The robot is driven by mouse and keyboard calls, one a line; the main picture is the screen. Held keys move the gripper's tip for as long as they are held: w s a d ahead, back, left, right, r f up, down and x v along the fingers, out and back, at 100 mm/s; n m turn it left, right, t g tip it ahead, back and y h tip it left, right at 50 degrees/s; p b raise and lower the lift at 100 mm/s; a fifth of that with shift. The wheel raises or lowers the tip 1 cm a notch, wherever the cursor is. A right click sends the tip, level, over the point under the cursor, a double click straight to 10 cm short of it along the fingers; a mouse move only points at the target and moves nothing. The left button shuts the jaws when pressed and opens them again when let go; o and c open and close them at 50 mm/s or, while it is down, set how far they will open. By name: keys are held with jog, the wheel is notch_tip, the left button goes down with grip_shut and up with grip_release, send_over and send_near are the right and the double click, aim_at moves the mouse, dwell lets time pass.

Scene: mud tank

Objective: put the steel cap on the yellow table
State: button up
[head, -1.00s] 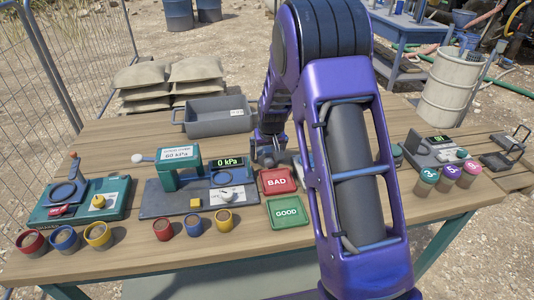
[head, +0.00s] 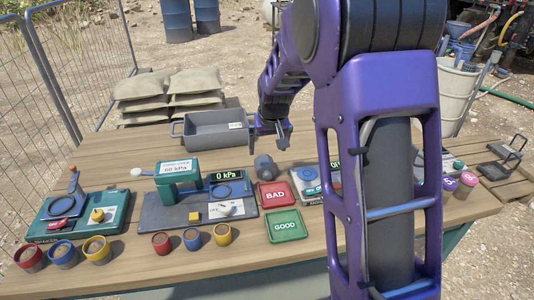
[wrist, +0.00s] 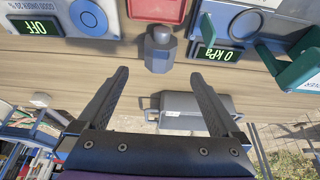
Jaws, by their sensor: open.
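A dark grey faceted metal piece with a rounded knob, which looks like the steel cap (head: 264,168), rests on the wooden tabletop just behind the red BAD tray. In the wrist view the cap (wrist: 159,50) is ahead of the fingertips, roughly centred between them and apart from them. My gripper (head: 283,138) is open and empty above the back of the table; its two fingers show in the wrist view (wrist: 161,72). No plainly yellow table shows; the tabletop (head: 120,272) is light tan wood.
A grey bin (head: 218,151) stands behind the cap. The red BAD tray (head: 276,195) and green GOOD tray (head: 286,225) lie in front. The 0 kPa tester (head: 178,183) is to the left. Several small cups line the front. My arm covers part of the right side.

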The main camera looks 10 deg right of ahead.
jog(key=b, duration=0.3)
send_near(266, 164)
jog(key=x, duration=0.3)
jog(key=w+b+x, duration=0.1)
jog(key=x, duration=0.3)
jog(key=shift+r, duration=0.1)
jog(key=shift+s+f+b+x, duration=0.1)
jog(key=shift+s+b+x, duration=0.05)
jog(key=shift+x, duration=0.75)
jog(key=shift+s+f+b+x, duration=0.1)
jog(key=shift+s+b+x, duration=0.1)
jog(key=shift+x, duration=0.7)
jog(key=shift+s+b+x, duration=0.15)
jog(key=shift+x, duration=0.8)
jog(key=shift+r, duration=0.15)
grip_shut()
